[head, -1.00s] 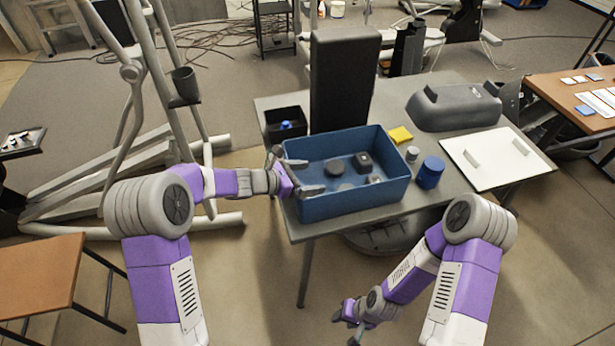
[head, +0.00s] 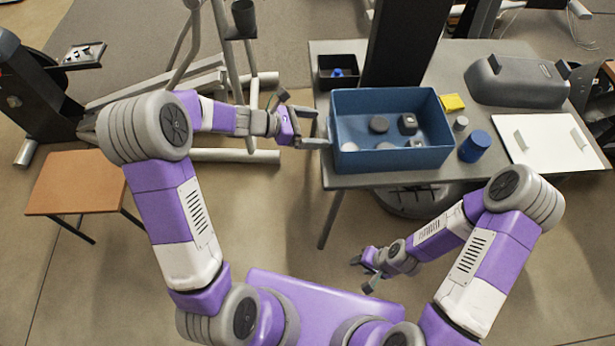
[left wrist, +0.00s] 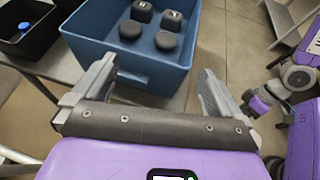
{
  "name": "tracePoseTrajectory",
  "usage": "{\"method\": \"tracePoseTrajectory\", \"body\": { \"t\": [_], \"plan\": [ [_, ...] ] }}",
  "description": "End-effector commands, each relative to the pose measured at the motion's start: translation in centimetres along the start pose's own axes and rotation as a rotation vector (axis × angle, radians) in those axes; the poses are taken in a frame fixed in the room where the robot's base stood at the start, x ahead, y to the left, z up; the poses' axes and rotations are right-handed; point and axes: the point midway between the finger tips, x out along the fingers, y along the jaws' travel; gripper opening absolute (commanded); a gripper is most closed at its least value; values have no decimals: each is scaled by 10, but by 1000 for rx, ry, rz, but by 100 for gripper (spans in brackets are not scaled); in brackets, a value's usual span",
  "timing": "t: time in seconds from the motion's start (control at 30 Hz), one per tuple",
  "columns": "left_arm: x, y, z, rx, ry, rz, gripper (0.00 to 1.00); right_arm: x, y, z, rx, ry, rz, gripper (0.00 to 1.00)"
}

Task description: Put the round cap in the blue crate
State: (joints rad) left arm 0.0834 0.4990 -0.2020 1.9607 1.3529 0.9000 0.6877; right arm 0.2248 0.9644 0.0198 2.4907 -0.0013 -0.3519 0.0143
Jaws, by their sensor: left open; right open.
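The blue crate (head: 395,163) stands on the grey table, and its near wall shows in the left wrist view (left wrist: 132,68). A dark round cap (head: 379,124) lies inside on the crate floor. The left wrist view shows two dark round caps (left wrist: 131,30) (left wrist: 166,41) and two blockier dark pieces in the crate; I cannot tell which cap the task names. My left gripper (head: 318,134) is open and empty at the crate's left wall; its fingers (left wrist: 155,82) show apart. My right gripper (head: 366,271) is open and empty, low in front of the table.
A blue cylinder (head: 474,147), a small grey cylinder (head: 460,124) and a yellow block (head: 452,102) stand right of the crate. A black bin (head: 325,79) is at the back left. A tall black panel (head: 405,45) rises behind the crate. A white board (head: 545,140) lies at right.

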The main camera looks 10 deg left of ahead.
Motion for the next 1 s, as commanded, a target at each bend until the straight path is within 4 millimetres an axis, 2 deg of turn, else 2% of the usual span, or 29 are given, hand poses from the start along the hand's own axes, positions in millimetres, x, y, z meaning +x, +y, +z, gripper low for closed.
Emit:
{"method": "tracePoseTrajectory", "body": {
  "t": [0.07,0.17,0.2,0.3,0.4,0.43,0.53,0.7,0.83,1.0],
  "plan": [
    [9,-15,-29,29,81,-40,100,0,0,0,0,0,0,43],
    [20,-51,-94,143,266,-144,100,0,0,0,0,0,0,43],
    [22,-71,-126,221,356,-208,100,0,0,0,0,0,0,43],
    [18,-120,-199,476,540,-397,100,0,0,0,0,0,0,43],
    [10,-159,-252,780,629,-583,100,0,0,0,0,0,0,43],
    [8,-169,-263,875,636,-631,100,0,0,0,0,0,0,43],
    [9,-195,-286,1174,609,-751,100,0,0,0,0,0,0,43],
    [20,-224,-294,1522,498,-818,100,0,0,0,0,0,0,43],
    [25,-232,-292,1628,453,-817,100,0,0,0,0,0,0,43],
    [26,-232,-291,1643,448,-815,100,0,0,0,0,0,0,43]
  ]
}}
